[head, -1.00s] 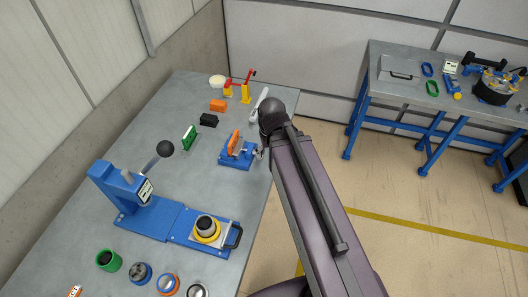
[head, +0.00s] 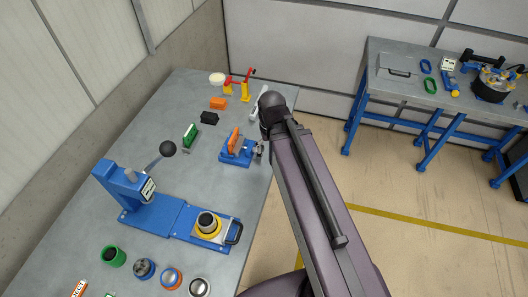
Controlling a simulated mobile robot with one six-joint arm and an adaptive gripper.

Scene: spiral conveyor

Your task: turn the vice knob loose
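The blue vice (head: 237,151) stands near the right edge of the grey bench, with an orange piece (head: 235,139) upright between its jaws. Small grey parts (head: 259,151) show at the vice's right end, close beside my arm. I cannot tell which of them belong to the vice knob and which to my gripper. My dark arm reaches up from the bottom of the head view and covers the space right of the vice. My gripper's fingers are not clearly visible.
On the bench (head: 195,90), a blue press (head: 150,205) stands in front of the vice, with a green part (head: 190,136) to the left. Black (head: 209,117) and orange (head: 218,103) blocks lie behind. A second bench (head: 400,100) stands at right; the floor between is clear.

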